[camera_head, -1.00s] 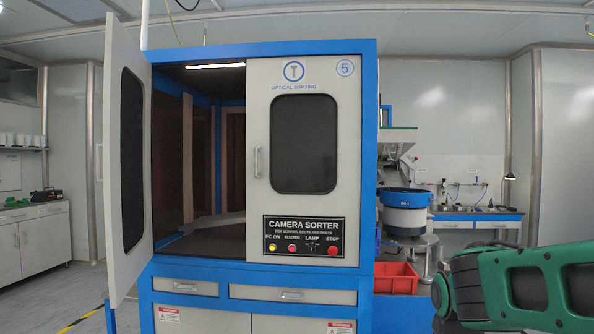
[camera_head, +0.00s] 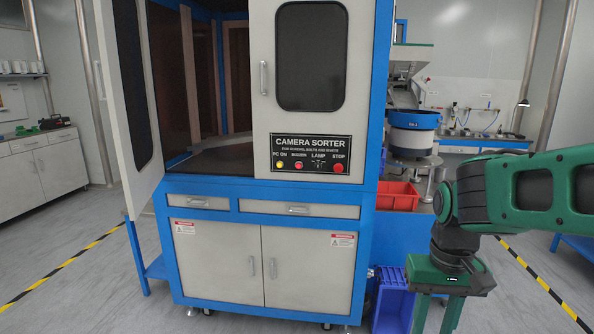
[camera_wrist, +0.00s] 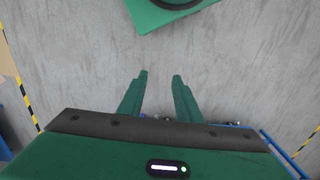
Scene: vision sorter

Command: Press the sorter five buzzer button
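The camera sorter (camera_head: 225,208) stands ahead, a blue-framed grey cabinet with its left door swung open. Its black control panel (camera_head: 311,149) sits on the right front. The button under the buzzer label (camera_head: 299,166) is small and red. A yellow button (camera_head: 280,165) is to its left, and a larger red stop button (camera_head: 338,168) is at the panel's right end. My gripper (camera_head: 436,314) hangs low at the right, pointing down, well away from the panel. In the wrist view my gripper (camera_wrist: 161,76) has its two fingers apart, with bare floor between them.
The open left door (camera_head: 124,95) juts towards me. A blue crate (camera_head: 393,302) stands on the floor beside the cabinet, near my gripper. A red bin (camera_head: 397,196) and a blue bowl feeder (camera_head: 414,130) are at the right. The floor in front is clear.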

